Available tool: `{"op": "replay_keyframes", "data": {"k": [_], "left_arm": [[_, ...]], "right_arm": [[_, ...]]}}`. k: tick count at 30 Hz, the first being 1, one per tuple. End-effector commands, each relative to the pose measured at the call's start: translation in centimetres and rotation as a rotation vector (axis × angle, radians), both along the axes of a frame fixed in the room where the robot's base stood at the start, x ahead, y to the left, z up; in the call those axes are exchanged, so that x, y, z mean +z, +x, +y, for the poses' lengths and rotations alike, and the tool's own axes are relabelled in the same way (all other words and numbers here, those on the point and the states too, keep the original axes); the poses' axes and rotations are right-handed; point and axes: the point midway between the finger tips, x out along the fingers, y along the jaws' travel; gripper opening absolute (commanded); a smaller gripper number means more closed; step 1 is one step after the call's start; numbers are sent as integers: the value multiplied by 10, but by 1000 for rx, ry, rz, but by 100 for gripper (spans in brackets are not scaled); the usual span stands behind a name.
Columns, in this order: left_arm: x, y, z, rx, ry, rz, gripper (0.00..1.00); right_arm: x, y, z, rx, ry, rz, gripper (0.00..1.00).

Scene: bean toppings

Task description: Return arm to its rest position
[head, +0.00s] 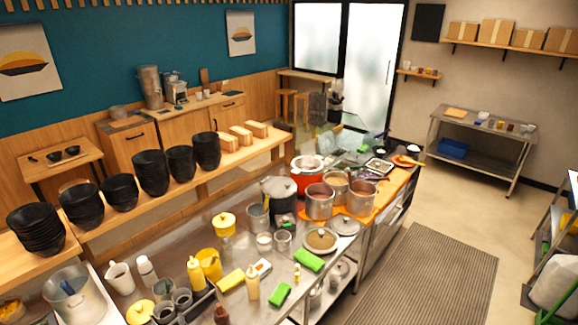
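Neither of my arms nor grippers shows in the head view. The view looks down on a kitchen with a long steel counter (212,262) crowded with cookware, bottles and containers. Several pots stand at its right end, among them a steel pot (319,203) and a red cooker (306,176). A yellow squeeze bottle (195,274) and a yellow container (209,265) stand nearer the front. Whether either gripper holds anything is not visible.
Stacks of black bowls (150,172) line the wooden shelf behind the counter. A grey floor mat (430,280) lies in the clear aisle to the right. A steel table (480,135) stands at the back wall, and a rack (560,225) stands at the right edge.

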Motion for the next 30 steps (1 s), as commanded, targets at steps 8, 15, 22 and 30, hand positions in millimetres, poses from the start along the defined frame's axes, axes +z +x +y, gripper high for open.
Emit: {"op": "replay_keyframes", "data": {"k": [8, 15, 22, 30], "left_arm": [[-10, -18, 33, 137, -388, -54, 58], [-47, -60, 74, 376, -907, -131, 58], [-114, -130, 80, 780, -1573, -241, 58], [-160, -189, 41, 1184, -2020, -311, 58]], "right_arm": [[1, 15, 0, 4, 0, -17, 40], [1, 10, 0, 3, 0, -12, 40], [0, -3, 1, -1, 2, 4, 40], [-1, -1, 4, -1, 4, 2, 40]]}}
